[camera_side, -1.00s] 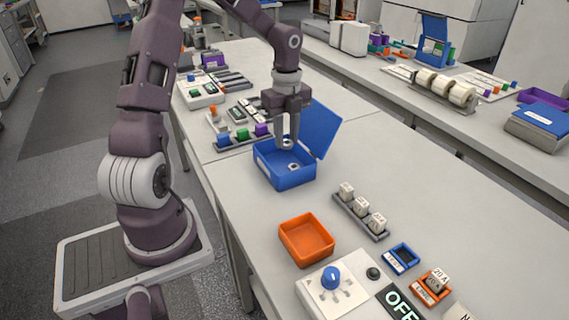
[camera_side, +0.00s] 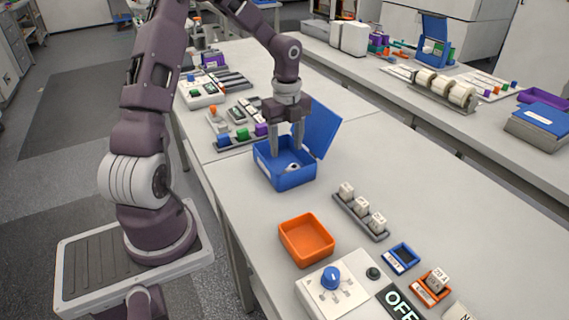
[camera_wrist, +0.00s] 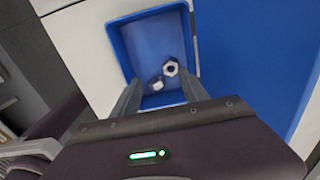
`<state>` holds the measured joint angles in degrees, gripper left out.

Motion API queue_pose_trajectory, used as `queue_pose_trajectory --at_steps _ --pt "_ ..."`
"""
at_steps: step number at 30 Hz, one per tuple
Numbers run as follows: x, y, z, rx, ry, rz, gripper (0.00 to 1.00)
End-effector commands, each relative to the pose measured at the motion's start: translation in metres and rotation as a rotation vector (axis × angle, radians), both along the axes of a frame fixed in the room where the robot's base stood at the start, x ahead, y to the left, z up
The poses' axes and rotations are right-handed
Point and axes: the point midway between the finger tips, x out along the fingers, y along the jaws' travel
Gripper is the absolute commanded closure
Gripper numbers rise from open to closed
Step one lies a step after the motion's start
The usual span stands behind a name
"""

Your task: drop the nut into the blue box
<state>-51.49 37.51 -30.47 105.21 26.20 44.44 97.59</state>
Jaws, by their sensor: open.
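The blue box (camera_side: 285,180) stands on the bench with its lid (camera_side: 322,130) open behind it. It also shows in the wrist view (camera_wrist: 122,50). My gripper (camera_side: 286,152) is open and points down into the box mouth. In the wrist view its fingers (camera_wrist: 160,90) are spread apart with nothing clamped between them. One silvery hex nut (camera_wrist: 171,68) and a second one (camera_wrist: 157,84) show close together within the box outline. Which of them was just held I cannot tell. In the side view the metal inside the box (camera_side: 292,167) is small and partly hidden.
An empty orange tray (camera_side: 306,240) sits in front of the box. A rack of white blocks (camera_side: 361,212) is to its right. A control panel with a blue knob (camera_side: 331,278) is at the front.

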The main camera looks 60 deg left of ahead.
Motion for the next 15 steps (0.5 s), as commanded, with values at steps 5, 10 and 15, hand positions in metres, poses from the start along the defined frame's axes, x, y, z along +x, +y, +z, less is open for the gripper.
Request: queue_pose_trajectory --at_steps 5,10,15 --pt "0.001 0.001 0.037 0.004 -0.005 0.004 0.48" --pt "0.001 0.000 0.062 0.002 -0.003 0.001 0.48" --pt "0.000 0.000 0.066 -0.001 -0.001 0.000 0.48"
